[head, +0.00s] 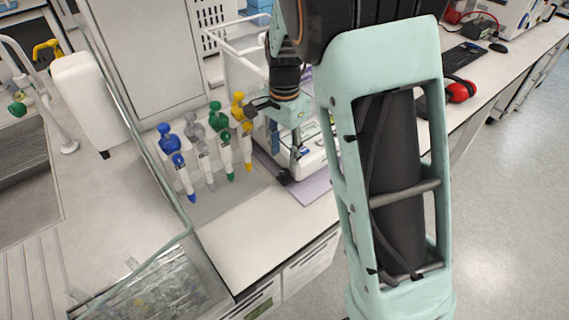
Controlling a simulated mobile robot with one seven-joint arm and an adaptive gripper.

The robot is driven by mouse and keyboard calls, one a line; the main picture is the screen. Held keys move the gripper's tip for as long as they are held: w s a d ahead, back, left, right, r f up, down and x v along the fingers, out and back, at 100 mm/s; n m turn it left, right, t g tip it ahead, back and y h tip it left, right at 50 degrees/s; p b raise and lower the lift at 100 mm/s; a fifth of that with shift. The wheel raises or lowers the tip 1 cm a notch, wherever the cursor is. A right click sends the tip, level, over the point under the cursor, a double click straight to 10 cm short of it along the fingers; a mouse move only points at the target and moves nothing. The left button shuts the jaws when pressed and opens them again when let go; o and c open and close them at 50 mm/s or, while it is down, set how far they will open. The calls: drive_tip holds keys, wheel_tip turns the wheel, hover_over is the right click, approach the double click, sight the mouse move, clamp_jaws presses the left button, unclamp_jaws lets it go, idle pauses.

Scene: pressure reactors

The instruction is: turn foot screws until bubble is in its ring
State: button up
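A white balance-like instrument (313,158) with a clear draft-shield box (243,76) stands on a purple-grey mat (314,190) on the bench. My gripper (290,170) points down at the instrument's front left corner. Its fingertips are small and dark here, close to a dark part low at that corner. I cannot tell whether that part is a foot screw or a fingertip, whether they touch, or whether the fingers are open or shut. No bubble or ring can be made out. My arm hides much of the instrument's right side.
Several pipettes with blue, grey, green and yellow tops (216,120) stand close left of my gripper, over a grey mat (222,198). A glass-walled container (150,290) is at the front left. Red ear defenders (461,90) and a keyboard (459,56) lie at right. The front bench strip is clear.

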sight(285, 172)
drive_tip(key=shift+r, duration=2.8)
